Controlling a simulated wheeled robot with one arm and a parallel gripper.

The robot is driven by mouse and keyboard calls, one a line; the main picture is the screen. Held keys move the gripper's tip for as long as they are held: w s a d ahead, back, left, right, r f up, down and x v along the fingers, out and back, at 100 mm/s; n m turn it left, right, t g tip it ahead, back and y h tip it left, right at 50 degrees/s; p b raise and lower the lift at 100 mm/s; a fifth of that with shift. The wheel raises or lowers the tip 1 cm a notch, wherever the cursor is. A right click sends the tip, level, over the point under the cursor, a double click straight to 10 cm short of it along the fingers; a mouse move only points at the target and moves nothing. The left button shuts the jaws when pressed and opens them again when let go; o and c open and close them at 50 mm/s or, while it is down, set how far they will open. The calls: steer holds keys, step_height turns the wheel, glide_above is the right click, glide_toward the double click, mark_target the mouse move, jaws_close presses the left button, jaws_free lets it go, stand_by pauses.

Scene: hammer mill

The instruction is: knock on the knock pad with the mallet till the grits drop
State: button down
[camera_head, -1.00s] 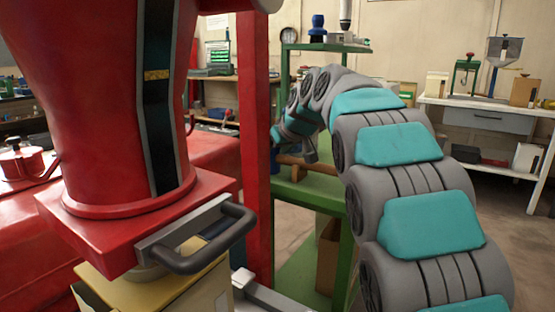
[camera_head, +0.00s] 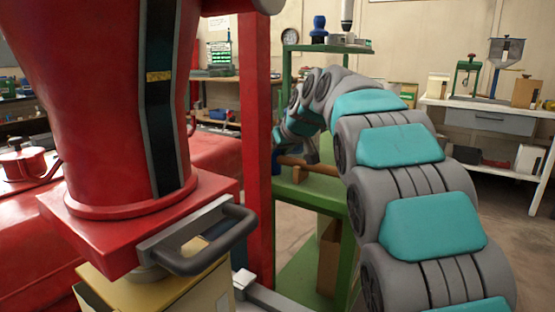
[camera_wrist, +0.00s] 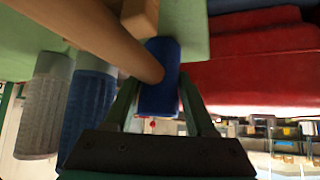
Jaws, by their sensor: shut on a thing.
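A wooden mallet (camera_head: 310,166) lies level at the green stand, partly hidden behind my arm. In the wrist view its thick round handle (camera_wrist: 105,42) comes in from the upper left and ends between the fingers. My gripper (camera_wrist: 158,88) is shut on the mallet; the exact contact is hard to see. In the head view, my arm mostly hides the gripper. The red mill hopper (camera_head: 105,105) stands at the left, with a dark upright strip (camera_head: 163,120) crossed by a yellow band. I cannot make out a knock pad or loose grits.
A plain blue cylinder (camera_wrist: 157,104) stands close behind the handle end. Ribbed grey (camera_wrist: 40,110) and blue (camera_wrist: 88,108) cylinders are nearby. A red post (camera_head: 256,150) rises between hopper and green stand (camera_head: 310,195). A grey bar handle (camera_head: 215,250) juts from the hopper base.

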steer(key=shift+r, duration=0.15)
step_height(320, 180, up, 8)
steer(key=shift+w+r+p, duration=0.1)
steer(key=shift+r+p, duration=0.15)
steer(key=shift+p, duration=0.4)
steer(key=shift+r, duration=0.7)
steer(key=shift+f, duration=0.1)
